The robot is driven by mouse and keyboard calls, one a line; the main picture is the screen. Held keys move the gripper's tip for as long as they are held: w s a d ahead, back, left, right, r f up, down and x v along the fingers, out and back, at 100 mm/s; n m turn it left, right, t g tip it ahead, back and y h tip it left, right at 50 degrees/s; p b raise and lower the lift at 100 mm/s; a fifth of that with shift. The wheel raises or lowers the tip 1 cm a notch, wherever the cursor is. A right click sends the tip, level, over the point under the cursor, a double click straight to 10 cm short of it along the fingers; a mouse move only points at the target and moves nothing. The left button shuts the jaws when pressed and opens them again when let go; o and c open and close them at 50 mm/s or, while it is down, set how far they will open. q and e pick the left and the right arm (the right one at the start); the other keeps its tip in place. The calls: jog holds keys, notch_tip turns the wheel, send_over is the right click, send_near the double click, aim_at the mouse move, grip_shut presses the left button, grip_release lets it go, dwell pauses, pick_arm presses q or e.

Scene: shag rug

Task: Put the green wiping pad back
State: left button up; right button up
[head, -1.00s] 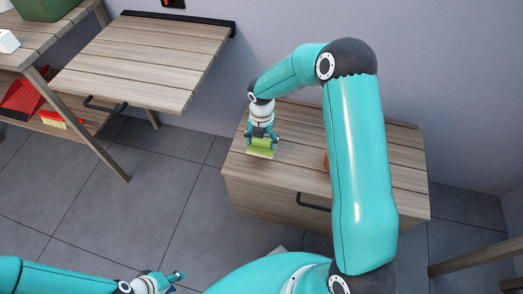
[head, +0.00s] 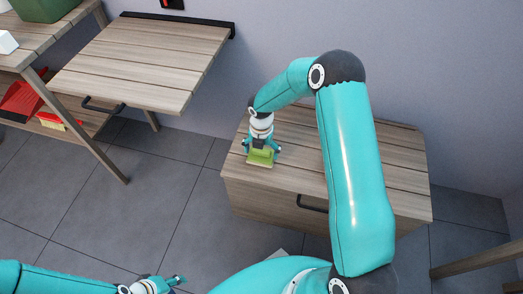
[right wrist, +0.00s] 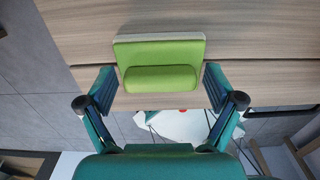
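The green wiping pad (head: 261,158) lies on the left front part of the wooden cabinet top (head: 290,178). In the right wrist view the pad (right wrist: 160,50) shows a pale base and a rounded green grip. My right gripper (head: 262,149) is right over the pad with its fingers spread. In the right wrist view the fingers of the right gripper (right wrist: 160,90) stand on either side of the grip, with gaps between. My left gripper (head: 172,284) is low at the bottom edge, away from the pad; its opening is too small to judge.
A slatted wooden table (head: 150,60) stands at the back left. A shelf at far left holds a green bin (head: 45,8) and a red dustpan (head: 22,100). My right arm covers the cabinet's middle. Tiled floor (head: 120,200) is clear between.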

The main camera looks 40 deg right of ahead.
aim_at(261, 151)
dwell(0.3)
notch_tip(261, 151, up, 12)
jog(key=p, duration=0.3)
jog(key=s+a+f+m, duration=0.1)
jog(key=a+f+m, duration=0.1)
jog(key=s+a+f+m+y, duration=0.1)
jog(key=a+f+m, duration=0.1)
jog(key=a, duration=0.1)
jog(key=s+a+f+m+y, duration=0.1)
jog(key=s+a+f+m, duration=0.1)
jog(key=a+f, duration=0.1)
jog(key=shift+a+f+m, duration=0.1)
jog(key=shift+a+m, duration=0.05)
jog(key=shift+m, duration=0.25)
jog(key=s+a+f+m+y, duration=0.1)
jog(key=s+a+f+m, duration=0.3)
jog(key=s+m, duration=0.4)
jog(key=s+a+f+m+y, duration=0.1)
jog(key=s+a+f+m, duration=0.2)
jog(key=m, duration=1)
jog(key=s+a, duration=0.3)
jog(key=s, duration=0.2)
jog(key=shift+a+f+t, duration=0.3)
jog(key=shift+a+f, duration=0.05)
jog(key=shift+f, duration=0.05)
